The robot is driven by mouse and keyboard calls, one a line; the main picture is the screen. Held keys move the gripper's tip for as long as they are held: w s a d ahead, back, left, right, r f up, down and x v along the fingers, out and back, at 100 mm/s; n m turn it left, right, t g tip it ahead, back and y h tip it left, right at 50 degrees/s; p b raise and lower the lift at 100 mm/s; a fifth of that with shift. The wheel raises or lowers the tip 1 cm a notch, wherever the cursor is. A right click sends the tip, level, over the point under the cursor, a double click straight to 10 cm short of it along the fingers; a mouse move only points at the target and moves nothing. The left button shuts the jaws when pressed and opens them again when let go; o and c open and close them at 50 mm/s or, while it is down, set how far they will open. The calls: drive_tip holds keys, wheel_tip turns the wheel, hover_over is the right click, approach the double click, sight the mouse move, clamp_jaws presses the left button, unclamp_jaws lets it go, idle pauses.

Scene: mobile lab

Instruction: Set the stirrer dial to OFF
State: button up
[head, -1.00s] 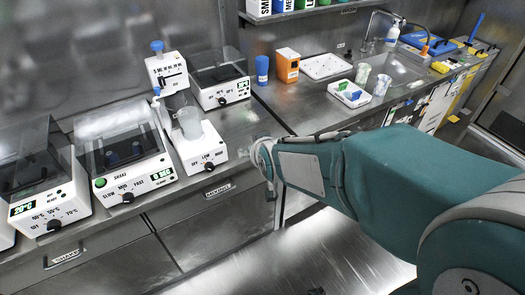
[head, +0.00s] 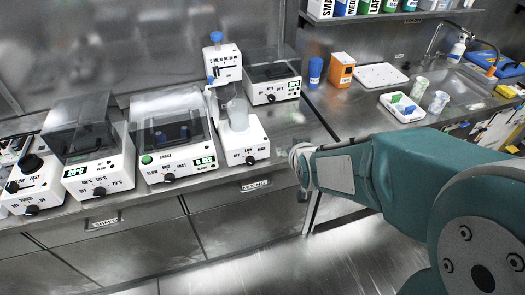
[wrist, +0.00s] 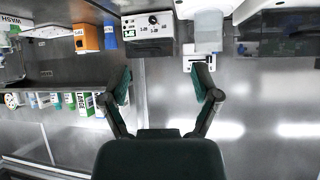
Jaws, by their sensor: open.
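The stirrer is a white unit (head: 257,142) in the head view, with a clear beaker (head: 238,114) on top and OFF and LOW printed on its front. Its small black dial (head: 250,160) is on the front face; I cannot tell exactly which mark it points to. My gripper (head: 301,172) is in front of the bench, to the right of the stirrer and apart from it. In the wrist view my gripper (wrist: 164,84) is open and empty, its two dark fingers spread. The beaker (wrist: 209,30) shows at the top of that view, beyond the right finger.
Left of the stirrer stand a lidded shaker (head: 172,139), a lidded heater (head: 97,167) and another dial unit (head: 34,184). A lidded heating unit (head: 272,77) is behind right. A blue bottle (head: 315,71) and orange box (head: 341,69) stand farther right.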

drive_tip(key=w+a+f+n+t+y, duration=0.1)
drive_tip(key=w+a+f+t+y, duration=0.3)
drive_tip(key=f, duration=0.6)
drive_tip(key=n+t, duration=0.2)
approach(251, 164)
drive_tip(key=x, duration=1)
drive_tip(key=shift+w+f, duration=0.1)
drive_tip(key=shift+w, duration=0.05)
clamp_jaws()
